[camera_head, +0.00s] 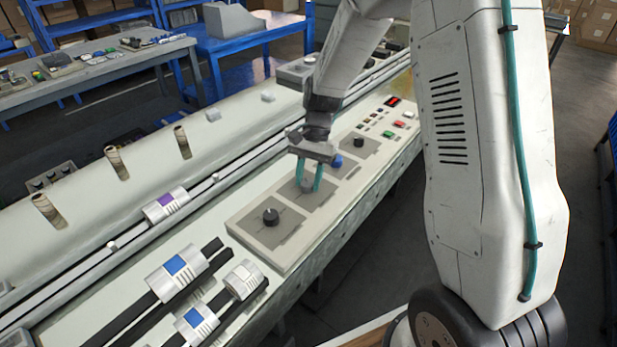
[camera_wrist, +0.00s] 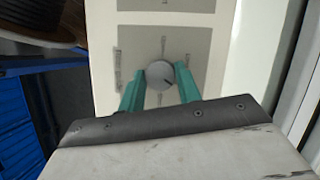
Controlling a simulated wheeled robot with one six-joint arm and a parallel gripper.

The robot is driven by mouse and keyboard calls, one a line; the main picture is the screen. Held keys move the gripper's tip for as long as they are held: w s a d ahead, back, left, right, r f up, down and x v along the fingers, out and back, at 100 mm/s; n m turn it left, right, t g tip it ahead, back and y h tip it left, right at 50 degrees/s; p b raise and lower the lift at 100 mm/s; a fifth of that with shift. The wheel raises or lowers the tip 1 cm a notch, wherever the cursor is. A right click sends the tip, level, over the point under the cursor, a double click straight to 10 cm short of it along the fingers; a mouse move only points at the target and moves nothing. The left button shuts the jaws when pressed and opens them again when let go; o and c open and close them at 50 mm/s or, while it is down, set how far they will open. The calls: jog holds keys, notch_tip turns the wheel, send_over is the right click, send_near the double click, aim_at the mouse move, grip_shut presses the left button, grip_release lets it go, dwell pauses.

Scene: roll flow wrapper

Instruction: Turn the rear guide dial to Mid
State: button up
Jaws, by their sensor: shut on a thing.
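A grey round dial (camera_wrist: 160,76) sits on a darker grey square plate in the wrist view, with small printed labels around it that are too blurred to read. A dark pointer line on the dial points toward the lower right of that view. My gripper (camera_wrist: 160,92) has its teal fingers on either side of the dial, shut on it. In the head view my gripper (camera_head: 308,178) reaches down onto the grey dial (camera_head: 307,186) on the pale control panel (camera_head: 240,222). I cannot tell from the labels which dial this is.
A black dial (camera_head: 270,217) is on the plate nearer the camera. A blue knob (camera_head: 337,161) and another black dial (camera_head: 358,142) lie beyond my gripper. Coloured buttons (camera_head: 388,134) sit farther along.

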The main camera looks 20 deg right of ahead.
jog(key=o, duration=1)
jog(key=shift+c, duration=0.2)
jog(key=shift+r, duration=0.1)
jog(key=v, duration=0.7)
jog(key=shift+w+d+r, duration=0.15)
jog(key=shift+d+r, duration=0.05)
jog(key=shift+r, duration=0.05)
jog(key=s+r+n+t+h, duration=0.1)
jog(key=s+r+n, duration=0.3)
jog(key=s, duration=1.1)
jog(key=s+r+n+t+h, duration=0.2)
jog(key=s+r+n, duration=0.3)
jog(key=s+r, duration=0.5)
jog(key=shift+s+d+r+t, duration=0.3)
jog(key=shift+s+t, duration=0.4)
jog(key=shift+s, duration=1.75)
